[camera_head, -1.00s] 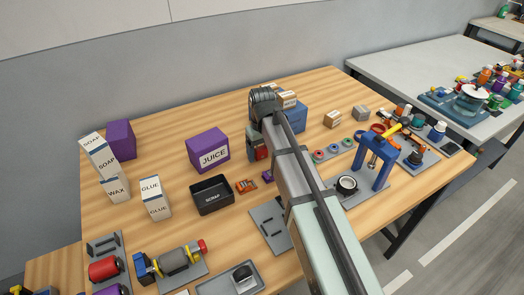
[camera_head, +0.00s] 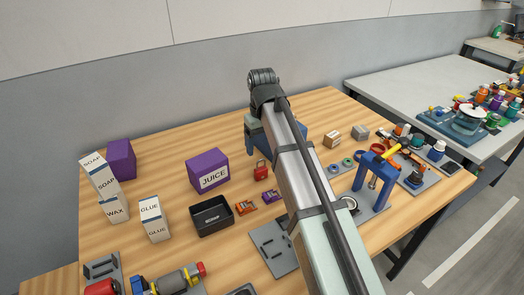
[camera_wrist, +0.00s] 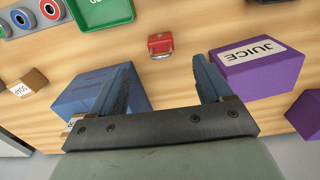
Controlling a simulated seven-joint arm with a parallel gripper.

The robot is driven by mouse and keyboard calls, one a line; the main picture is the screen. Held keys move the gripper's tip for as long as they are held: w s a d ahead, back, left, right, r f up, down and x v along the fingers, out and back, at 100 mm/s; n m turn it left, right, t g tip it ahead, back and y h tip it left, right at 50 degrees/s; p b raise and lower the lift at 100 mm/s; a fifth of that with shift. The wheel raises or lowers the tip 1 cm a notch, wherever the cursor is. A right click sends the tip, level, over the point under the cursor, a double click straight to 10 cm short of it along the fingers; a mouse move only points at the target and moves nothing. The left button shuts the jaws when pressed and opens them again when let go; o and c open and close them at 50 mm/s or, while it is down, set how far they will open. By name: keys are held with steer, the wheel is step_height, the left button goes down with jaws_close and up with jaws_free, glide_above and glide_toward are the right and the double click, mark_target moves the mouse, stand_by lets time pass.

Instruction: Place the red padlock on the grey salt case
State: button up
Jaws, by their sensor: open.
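The red padlock (camera_head: 261,172) stands on the wooden table to the right of the purple juice box. It also shows in the wrist view (camera_wrist: 160,45), beyond my fingertips and apart from them. My gripper (camera_wrist: 162,75) is open, with nothing between its fingers. In the head view my own arm hides most of my gripper. A small grey box (camera_head: 360,132) at the back right looks like the grey salt case; its label is not readable.
A blue box (camera_wrist: 85,92) and the purple juice box (camera_wrist: 262,72) flank my fingers. A black scrap bin (camera_head: 211,217) and small orange and purple items lie near the padlock. A brown box (camera_head: 332,138) stands left of the grey box. A blue press (camera_head: 376,178) stands at right.

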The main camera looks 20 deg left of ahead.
mark_target(262, 170)
steer(key=shift+r, duration=0.2)
steer(key=shift+f, duration=0.15)
steer(key=f+t+y, duration=0.1)
steer(key=f, duration=0.1)
steer(key=s+d+f+t+y, duration=0.1)
steer(key=f+y, duration=0.1)
steer(key=s+d+f+t+y, duration=0.1)
steer(key=f+t, duration=0.1)
steer(key=f, duration=0.1)
steer(key=shift+s, duration=0.25)
steer(key=shift+s+d+f+t+y, duration=0.25)
steer(key=shift+d+t+y, duration=0.1)
steer(key=shift+t+y, duration=0.4)
steer(key=shift+d+r+t+y, duration=0.1)
steer(key=shift+d+t+y, duration=0.05)
steer(key=shift+t+y, duration=0.2)
steer(key=shift+w+a+f, duration=0.4)
steer(key=shift+f, duration=0.05)
steer(key=shift+x, duration=3.05)
